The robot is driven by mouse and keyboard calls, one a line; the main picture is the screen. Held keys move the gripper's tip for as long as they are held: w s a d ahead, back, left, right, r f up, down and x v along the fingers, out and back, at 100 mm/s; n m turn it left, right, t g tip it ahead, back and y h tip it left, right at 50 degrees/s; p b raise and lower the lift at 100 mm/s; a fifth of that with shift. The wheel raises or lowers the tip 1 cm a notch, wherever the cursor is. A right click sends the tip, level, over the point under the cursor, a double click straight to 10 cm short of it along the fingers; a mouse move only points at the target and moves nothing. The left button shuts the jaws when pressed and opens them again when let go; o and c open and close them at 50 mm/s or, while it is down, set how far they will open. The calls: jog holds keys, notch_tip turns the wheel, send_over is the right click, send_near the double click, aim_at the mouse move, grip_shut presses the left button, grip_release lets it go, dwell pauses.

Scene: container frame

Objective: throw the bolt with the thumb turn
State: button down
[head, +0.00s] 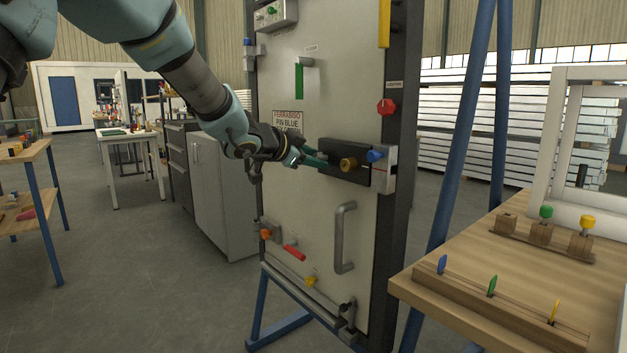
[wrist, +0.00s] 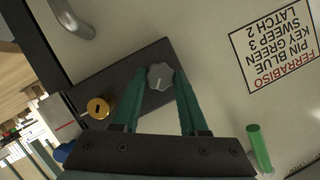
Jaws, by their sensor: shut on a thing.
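The thumb turn (wrist: 161,72) is a small grey scalloped knob with a light mark, seen in the wrist view on a dark lock plate (wrist: 125,72). My gripper (wrist: 160,80) has its two green fingers around it, shut on its sides. In the head view my gripper (head: 317,160) reaches the left end of the dark lock case (head: 334,167), and the thumb turn is hidden there. A brass key cylinder (head: 348,164) sits on the same case, and it also shows in the wrist view (wrist: 98,107). The bolt itself cannot be made out.
A blue knob (head: 376,155) is right of the lock. A wooden bench (head: 480,255) stands at right.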

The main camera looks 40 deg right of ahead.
jog(key=m+t+b, duration=0.1)
jog(key=m+b, duration=0.1)
jog(key=b, duration=0.5)
jog(key=m+t+h+b, duration=0.1)
jog(key=m+b, duration=0.1)
jog(key=b, duration=0.4)
jog(key=f+m+t+h+b, duration=0.1)
jog(key=m+b, duration=0.1)
jog(key=b, duration=0.5)
jog(key=shift+s+m+b, duration=0.25)
jog(key=shift+m+b, duration=0.05)
jog(key=shift+m, duration=0.1)
jog(key=shift+r+b, duration=0.15)
jog(key=shift+b, duration=0.15)
jog(key=shift+c, duration=2.2)
grip_release()
jog(key=shift+a+r, duration=0.1)
